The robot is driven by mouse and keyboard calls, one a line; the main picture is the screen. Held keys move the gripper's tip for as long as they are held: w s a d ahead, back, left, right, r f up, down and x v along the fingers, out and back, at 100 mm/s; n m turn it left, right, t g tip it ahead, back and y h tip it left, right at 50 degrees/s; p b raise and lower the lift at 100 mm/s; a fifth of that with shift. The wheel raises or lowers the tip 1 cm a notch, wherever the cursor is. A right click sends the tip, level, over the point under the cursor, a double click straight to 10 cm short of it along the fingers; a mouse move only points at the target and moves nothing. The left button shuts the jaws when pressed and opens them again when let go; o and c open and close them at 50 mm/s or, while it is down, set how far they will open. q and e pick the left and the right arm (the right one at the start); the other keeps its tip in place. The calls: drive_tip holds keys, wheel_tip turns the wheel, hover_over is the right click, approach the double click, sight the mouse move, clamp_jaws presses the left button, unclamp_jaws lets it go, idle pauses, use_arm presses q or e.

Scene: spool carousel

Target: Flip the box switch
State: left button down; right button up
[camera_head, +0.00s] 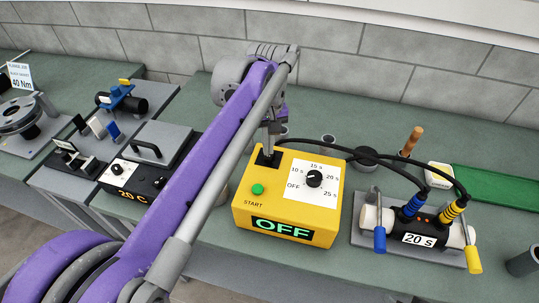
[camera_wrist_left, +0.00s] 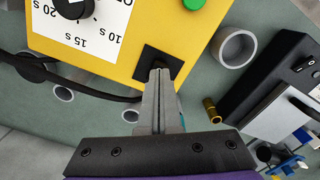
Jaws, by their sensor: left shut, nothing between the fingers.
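The yellow control box (camera_head: 285,215) stands on the green bench in the middle of the head view, with a dial (camera_head: 314,179), a green START button (camera_head: 257,189) and a lit OFF display (camera_head: 281,229). Its black switch plate (camera_head: 264,161) is at the back left corner of the top. My left gripper (camera_head: 270,150) points down at this plate, shut and empty. In the left wrist view the closed fingertips (camera_wrist_left: 160,72) reach over the black switch plate (camera_wrist_left: 150,62) and hide part of the switch. I cannot tell whether they touch it. My right gripper is not in view.
Right of the box, a clamp fixture (camera_head: 418,240) with blue and yellow handles is joined by black cables. A heater box (camera_head: 130,180) labelled 20 C stands left, partly behind my arm. A grey ring (camera_wrist_left: 237,47) and a brass fitting (camera_wrist_left: 211,110) lie near the box.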

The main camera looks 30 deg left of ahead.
sight(268, 157)
use_arm(q)
drive_tip(key=shift+f+b, duration=0.4)
drive_tip(key=shift+f, duration=0.35)
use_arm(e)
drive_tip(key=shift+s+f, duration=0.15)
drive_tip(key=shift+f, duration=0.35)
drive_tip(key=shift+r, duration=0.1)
use_arm(q)
drive_tip(key=shift+w+r+p, duration=0.1)
drive_tip(key=shift+r+p, duration=2.05)
drive_tip(key=shift+r, duration=1.4)
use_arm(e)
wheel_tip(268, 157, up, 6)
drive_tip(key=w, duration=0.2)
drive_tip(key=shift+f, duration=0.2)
use_arm(q)
drive_tip(key=shift+f, duration=0.1)
